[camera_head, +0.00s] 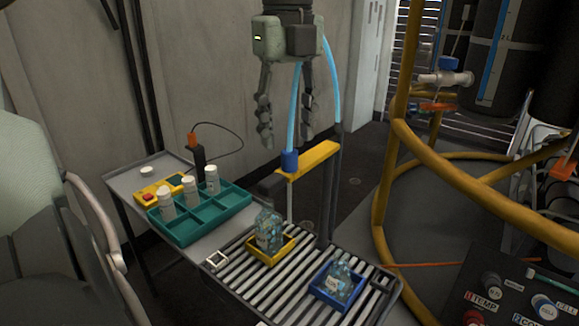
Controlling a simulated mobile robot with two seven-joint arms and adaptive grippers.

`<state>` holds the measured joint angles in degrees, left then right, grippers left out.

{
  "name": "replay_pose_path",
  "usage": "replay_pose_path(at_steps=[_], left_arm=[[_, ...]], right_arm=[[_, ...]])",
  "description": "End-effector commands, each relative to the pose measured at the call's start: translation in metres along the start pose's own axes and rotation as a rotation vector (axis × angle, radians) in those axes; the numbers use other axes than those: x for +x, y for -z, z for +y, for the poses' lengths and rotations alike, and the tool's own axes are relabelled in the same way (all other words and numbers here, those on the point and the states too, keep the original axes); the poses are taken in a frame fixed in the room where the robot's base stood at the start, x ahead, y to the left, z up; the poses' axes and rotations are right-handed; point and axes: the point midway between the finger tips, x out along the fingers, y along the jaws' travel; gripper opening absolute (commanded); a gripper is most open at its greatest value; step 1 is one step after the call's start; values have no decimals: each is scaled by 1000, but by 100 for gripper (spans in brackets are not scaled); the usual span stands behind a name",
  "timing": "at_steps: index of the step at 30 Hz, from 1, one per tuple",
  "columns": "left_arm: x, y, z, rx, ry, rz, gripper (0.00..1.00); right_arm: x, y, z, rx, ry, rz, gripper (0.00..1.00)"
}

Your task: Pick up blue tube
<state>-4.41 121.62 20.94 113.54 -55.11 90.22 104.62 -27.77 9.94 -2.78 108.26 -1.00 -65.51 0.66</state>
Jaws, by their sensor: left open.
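The light blue tube (331,76) arches upward beside a yellow-topped stand (307,160). Its left leg drops into a dark blue collar (289,161) on the yellow bar, and its right leg runs down to a thin grey post. My left gripper (287,125) hangs from the top with its fingers pointing down, open. The tube's left leg shows in the gap between the fingers; I cannot tell whether it is between them or behind them. The top of the arch is hidden behind the gripper body. My right gripper is not in view.
A side table holds a teal divided tray (205,222) with white bottles and a yellow device (160,190). A slatted rack (250,290) carries yellow and blue bins (318,290) with bagged items. Yellow pipe railing (385,170) stands at right. A grey wall is behind.

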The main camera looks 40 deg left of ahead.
Motion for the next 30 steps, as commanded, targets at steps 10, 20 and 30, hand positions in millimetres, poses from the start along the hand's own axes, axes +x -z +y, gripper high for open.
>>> replay_pose_path(at_steps=[10,20,30], left_arm=[[32,0,-2,-2,1,0,47],[32,0,-2,-2,1,0,25],[31,0,-2,-2,1,-1,4]], right_arm=[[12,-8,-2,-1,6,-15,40],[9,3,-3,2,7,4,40],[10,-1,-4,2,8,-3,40]])
